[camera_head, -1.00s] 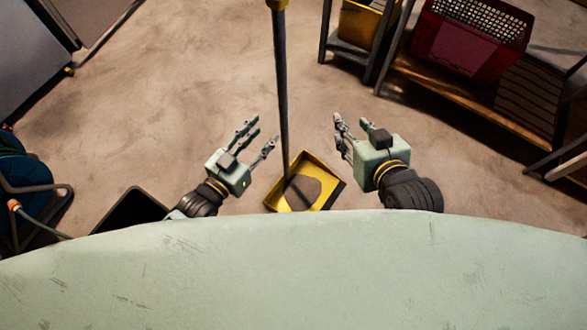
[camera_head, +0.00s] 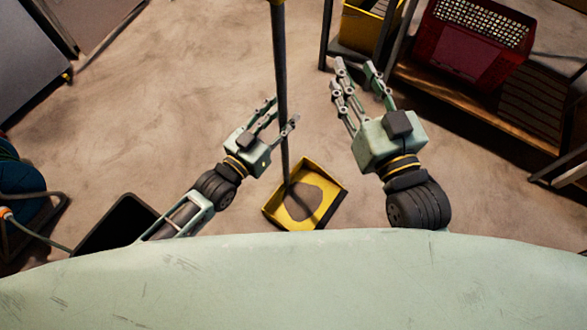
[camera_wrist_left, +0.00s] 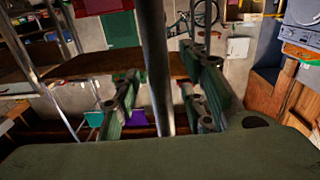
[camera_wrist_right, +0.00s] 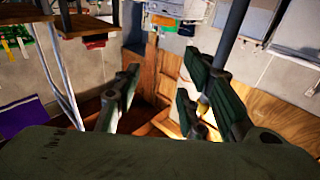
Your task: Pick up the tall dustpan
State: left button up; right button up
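The tall dustpan has a yellow pan (camera_head: 272,207) on the floor with a grey-brown patch inside. Its long dark handle (camera_head: 282,60) stands upright, with a yellow part at the top edge of the head view. My left gripper (camera_head: 284,110) is open, with its fingers on either side of the handle. In the left wrist view the handle (camera_wrist_left: 153,50) passes between the spread fingers, with gaps showing on both sides. My right gripper (camera_head: 355,69) is open and empty, to the right of the handle and apart from it.
A shelf (camera_head: 470,104) with a red crate (camera_head: 462,55) and a yellow bin (camera_head: 350,28) stands at the upper right. A black open container (camera_head: 118,215) and a blue hose reel (camera_head: 20,180) are at the left.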

pick_arm(q)
jog(key=shift+w+d, duration=0.25)
jog(key=shift+w, duration=0.05)
jog(key=shift+c, duration=0.5)
grip_shut()
jog(key=shift+r, duration=0.1)
